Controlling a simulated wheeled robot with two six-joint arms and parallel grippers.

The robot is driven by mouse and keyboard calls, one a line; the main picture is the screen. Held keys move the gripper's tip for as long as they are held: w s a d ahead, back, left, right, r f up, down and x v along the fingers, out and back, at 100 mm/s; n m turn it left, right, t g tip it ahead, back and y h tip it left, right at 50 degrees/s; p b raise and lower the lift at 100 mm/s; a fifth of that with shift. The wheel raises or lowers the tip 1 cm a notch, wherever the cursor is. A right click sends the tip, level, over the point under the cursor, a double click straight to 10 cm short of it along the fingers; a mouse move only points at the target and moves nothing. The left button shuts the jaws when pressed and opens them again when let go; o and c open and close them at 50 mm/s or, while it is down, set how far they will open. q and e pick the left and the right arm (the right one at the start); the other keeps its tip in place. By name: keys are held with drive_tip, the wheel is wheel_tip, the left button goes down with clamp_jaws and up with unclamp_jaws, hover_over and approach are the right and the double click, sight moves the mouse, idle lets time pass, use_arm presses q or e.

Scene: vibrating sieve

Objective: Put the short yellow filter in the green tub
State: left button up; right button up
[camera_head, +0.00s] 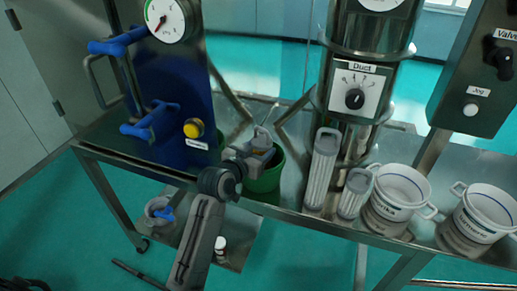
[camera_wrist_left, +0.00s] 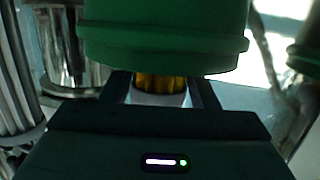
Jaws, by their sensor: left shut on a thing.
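My left gripper (camera_head: 257,152) is over the green tub (camera_head: 266,182), which stands on the metal table beside the blue machine. The gripper is shut on the short yellow filter (camera_head: 262,139), which looks small and partly hidden by the fingers in the head view. In the left wrist view the filter's yellow-orange ribbed side (camera_wrist_left: 160,83) shows between the two fingers, with the green tub (camera_wrist_left: 165,35) close against it in the picture. I cannot tell whether the filter's lower end is inside the tub's rim. My right gripper is not in view.
A tall white filter (camera_head: 321,172) and a short white filter (camera_head: 354,192) stand right of the tub. Two white handled pots (camera_head: 401,190) (camera_head: 487,212) stand further right. The blue machine (camera_head: 175,85) rises at left. A lower shelf holds a small container (camera_head: 158,208).

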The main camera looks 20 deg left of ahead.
use_arm(q)
drive_tip(key=shift+f, duration=0.3)
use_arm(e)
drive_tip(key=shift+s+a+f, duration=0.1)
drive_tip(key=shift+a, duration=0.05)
use_arm(q)
drive_tip(key=o, duration=1.1)
drive_tip(key=shift+c, duration=0.2)
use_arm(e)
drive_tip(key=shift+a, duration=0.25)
use_arm(q)
drive_tip(key=shift+r, duration=0.8)
drive_tip(key=b+v, duration=0.3)
drive_tip(key=v, duration=0.9)
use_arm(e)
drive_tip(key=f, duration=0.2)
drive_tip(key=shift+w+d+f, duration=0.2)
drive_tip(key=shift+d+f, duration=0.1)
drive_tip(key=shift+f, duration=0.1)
